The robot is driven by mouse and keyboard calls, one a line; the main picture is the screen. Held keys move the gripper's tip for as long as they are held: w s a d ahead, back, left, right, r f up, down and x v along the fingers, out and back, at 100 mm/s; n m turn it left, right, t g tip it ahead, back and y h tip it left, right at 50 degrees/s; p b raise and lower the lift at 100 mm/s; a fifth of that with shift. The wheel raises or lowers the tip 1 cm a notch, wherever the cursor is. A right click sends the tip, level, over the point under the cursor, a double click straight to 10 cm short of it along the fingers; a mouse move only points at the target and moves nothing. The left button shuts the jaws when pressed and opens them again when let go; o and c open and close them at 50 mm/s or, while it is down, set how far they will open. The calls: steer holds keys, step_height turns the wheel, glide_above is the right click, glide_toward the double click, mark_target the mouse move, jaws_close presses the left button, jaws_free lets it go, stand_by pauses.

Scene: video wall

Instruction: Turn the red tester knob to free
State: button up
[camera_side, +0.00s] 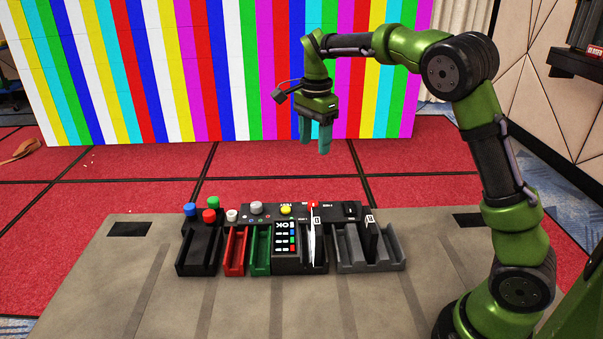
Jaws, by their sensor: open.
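A row of devices stands on the grey table. A tester panel (285,239) marked "OK" is in its middle, with a yellow round knob or button (285,210) above it. A small red part (313,204) sits just right of that, at the top of a slot holding a black and white piece (317,240). I cannot tell whether this red part is the tester knob, and its setting is too small to read. My gripper (315,143) is open and empty, pointing down, well above and behind the row, apart from everything.
Grey trays (352,263) with upright black pieces are at the right. The table front (260,310) is clear.

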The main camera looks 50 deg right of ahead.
mark_target(314, 203)
steer(key=shift+m, duration=0.4)
steer(key=f, duration=1.7)
steer(key=shift+s+a, duration=0.15)
steer(key=shift+s, duration=0.05)
steer(key=c, duration=1.1)
steer(key=shift+o, duration=0.2)
